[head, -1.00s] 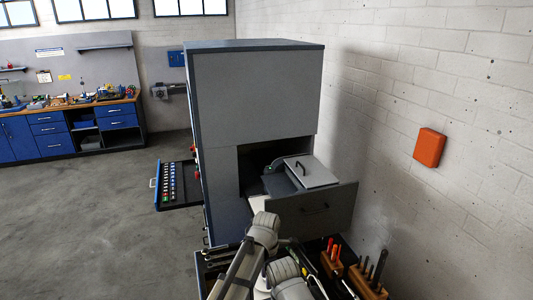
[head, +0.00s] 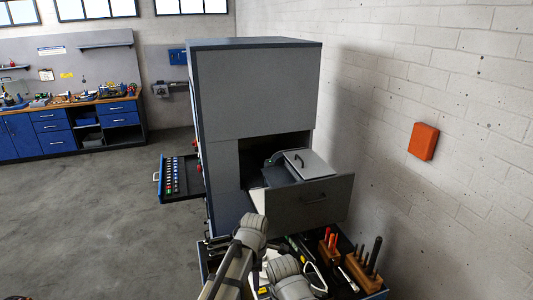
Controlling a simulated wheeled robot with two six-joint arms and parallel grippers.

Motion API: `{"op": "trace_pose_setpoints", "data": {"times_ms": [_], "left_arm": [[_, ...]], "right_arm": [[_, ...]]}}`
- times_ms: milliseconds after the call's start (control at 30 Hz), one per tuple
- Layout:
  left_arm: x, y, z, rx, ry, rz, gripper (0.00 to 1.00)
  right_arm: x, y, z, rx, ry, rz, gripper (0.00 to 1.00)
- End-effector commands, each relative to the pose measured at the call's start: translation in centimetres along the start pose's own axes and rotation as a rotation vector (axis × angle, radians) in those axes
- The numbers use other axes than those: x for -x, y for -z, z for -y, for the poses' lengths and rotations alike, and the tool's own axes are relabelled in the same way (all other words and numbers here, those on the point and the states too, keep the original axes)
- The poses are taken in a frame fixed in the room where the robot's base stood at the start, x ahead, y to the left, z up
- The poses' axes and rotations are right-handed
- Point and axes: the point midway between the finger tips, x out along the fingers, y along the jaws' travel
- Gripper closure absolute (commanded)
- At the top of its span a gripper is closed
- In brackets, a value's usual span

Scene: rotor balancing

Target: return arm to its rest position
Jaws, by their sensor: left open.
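My left arm (head: 250,228) comes up from the bottom edge and bends at a pale grey joint. Its wrist (head: 287,272) is folded back low in the picture, over the tool tray in front of the machine. My left gripper (head: 314,278) shows only in small part beside the wrist, among the tools. It is open, and I see nothing held in it. My right gripper is not in view.
The tall grey machine (head: 255,95) stands ahead, with its front drawer (head: 318,200) pulled out. A keypad shelf (head: 176,178) juts out at its left. Wooden tool blocks (head: 360,275) stand right of my wrist. A white wall with an orange box (head: 423,141) bounds the right; floor at left is clear.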

Motion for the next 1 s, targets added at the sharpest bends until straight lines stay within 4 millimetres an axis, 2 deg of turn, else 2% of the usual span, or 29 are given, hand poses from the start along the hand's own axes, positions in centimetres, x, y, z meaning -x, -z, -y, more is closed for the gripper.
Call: {"op": "trace_pose_setpoints", "data": {"times_ms": [267, 600, 1000], "left_arm": [[0.0, 3.9, 2.1, -0.350, -0.013, 0.000, 0.55], [0.1, 10.3, 6.3, -1.061, -0.038, -0.020, 0.55], [-0.2, 14.0, 9.6, -1.597, -0.044, -0.050, 0.55]], "right_arm": [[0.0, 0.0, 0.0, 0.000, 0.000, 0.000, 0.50], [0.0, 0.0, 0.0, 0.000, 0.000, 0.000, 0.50], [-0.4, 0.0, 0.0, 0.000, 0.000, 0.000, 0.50]]}}
